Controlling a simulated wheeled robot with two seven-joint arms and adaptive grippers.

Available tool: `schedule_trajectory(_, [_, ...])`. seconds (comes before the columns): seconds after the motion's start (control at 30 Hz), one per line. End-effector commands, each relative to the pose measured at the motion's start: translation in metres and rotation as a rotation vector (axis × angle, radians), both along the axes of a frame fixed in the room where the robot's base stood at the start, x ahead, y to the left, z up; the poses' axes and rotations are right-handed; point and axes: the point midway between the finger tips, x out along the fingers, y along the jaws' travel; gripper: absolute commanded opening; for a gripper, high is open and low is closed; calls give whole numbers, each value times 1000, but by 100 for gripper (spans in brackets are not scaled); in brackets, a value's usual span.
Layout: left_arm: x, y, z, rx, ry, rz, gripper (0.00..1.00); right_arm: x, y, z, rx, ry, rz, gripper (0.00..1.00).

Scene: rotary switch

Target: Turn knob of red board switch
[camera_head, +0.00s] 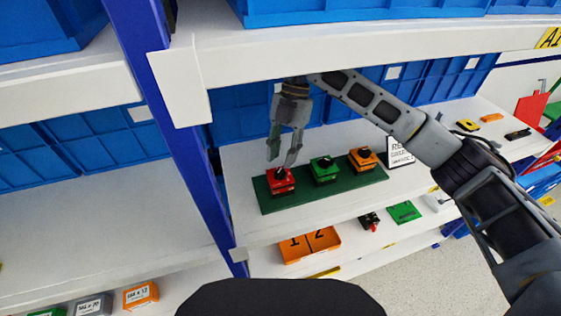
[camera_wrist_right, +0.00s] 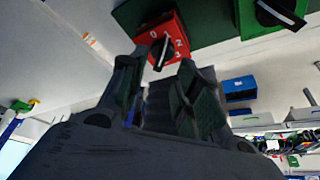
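The red switch (camera_head: 281,181) sits at the left end of a dark green board (camera_head: 332,192) on the white shelf. It has a black knob on top. In the right wrist view the red switch (camera_wrist_right: 163,39) shows numbers on its face and its black knob (camera_wrist_right: 159,52) with a white pointer line. My right gripper (camera_head: 281,160) is just above the red switch, pointing down. Its fingers are apart, with the knob ahead of and between the tips in the wrist view (camera_wrist_right: 160,70). Whether they touch the knob cannot be told. My left gripper is out of view.
A green switch (camera_head: 325,170) and an orange switch (camera_head: 363,159) share the board, right of the red one. A small white sign (camera_head: 401,151) stands beyond the board. Blue bins (camera_head: 235,112) line the back. A blue post (camera_head: 180,130) stands left; another shelf (camera_head: 360,42) hangs above.

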Motion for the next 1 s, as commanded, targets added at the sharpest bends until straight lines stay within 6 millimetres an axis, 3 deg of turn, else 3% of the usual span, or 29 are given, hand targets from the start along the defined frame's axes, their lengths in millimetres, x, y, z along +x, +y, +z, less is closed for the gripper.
schedule_trajectory(0.3, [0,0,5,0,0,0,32,-10,5,-26,0,0,1,32])
schedule_trajectory(0.73, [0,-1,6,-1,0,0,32,-12,6,-32,1,-1,1,32])
schedule_trajectory(1.0, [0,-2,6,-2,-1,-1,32,-12,6,-32,0,-1,0,0])
